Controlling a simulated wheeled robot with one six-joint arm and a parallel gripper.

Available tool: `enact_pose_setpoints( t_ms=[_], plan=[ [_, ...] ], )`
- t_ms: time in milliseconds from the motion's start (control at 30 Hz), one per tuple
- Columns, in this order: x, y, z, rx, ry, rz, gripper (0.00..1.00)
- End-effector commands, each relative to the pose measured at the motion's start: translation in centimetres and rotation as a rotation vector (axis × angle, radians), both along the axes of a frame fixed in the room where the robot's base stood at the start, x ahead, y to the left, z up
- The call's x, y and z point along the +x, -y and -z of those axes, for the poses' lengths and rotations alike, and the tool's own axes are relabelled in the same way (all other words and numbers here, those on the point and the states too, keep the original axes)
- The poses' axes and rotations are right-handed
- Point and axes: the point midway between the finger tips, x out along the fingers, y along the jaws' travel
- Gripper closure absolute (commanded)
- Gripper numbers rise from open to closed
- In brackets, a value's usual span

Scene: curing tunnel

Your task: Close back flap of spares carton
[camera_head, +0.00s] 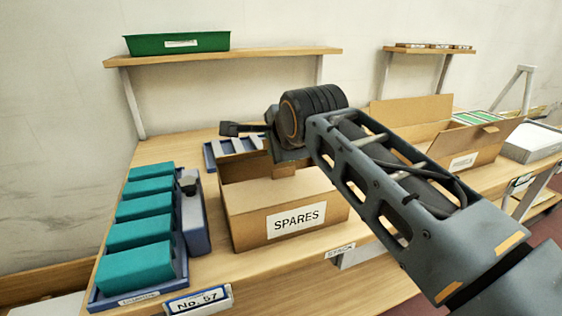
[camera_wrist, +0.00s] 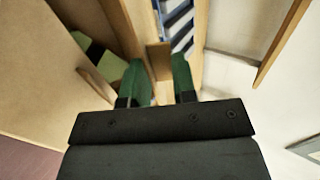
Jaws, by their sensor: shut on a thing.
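The spares carton (camera_head: 290,220) is a tan cardboard box labelled SPARES on the shelf bench. Its front flap (camera_head: 275,190) lies over the front part of the top, and the back part of the top is open. My gripper reaches down at the carton's back edge, its fingers mostly hidden by the arm in the head view. In the wrist view my gripper (camera_wrist: 160,80) has its two green fingers on either side of a tan cardboard strip (camera_wrist: 158,58), which seems to be the back flap. A green item (camera_wrist: 92,52) shows in the dark carton opening.
A blue tray of teal boxes (camera_head: 137,262) stands left of the carton. A blue slotted rack (camera_head: 232,147) is close behind it. Another open carton (camera_head: 465,150) stands to the right. A green bin (camera_head: 178,43) sits on the wall shelf above.

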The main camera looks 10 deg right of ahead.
Motion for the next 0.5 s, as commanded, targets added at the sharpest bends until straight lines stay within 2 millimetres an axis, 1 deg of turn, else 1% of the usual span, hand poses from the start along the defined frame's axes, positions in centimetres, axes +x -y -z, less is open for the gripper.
enact_pose_setpoints(
  t_ms=[33, 300, 500],
  plan=[
    [-0.31, 0.0, 1.42, 0.005, 0.033, -0.001, 1.0],
    [-1.01, 0.05, 1.97, 0.027, 0.164, -0.002, 1.0],
    [-1.27, 0.08, 2.04, 0.034, 0.214, -0.003, 1.0]
  ],
)
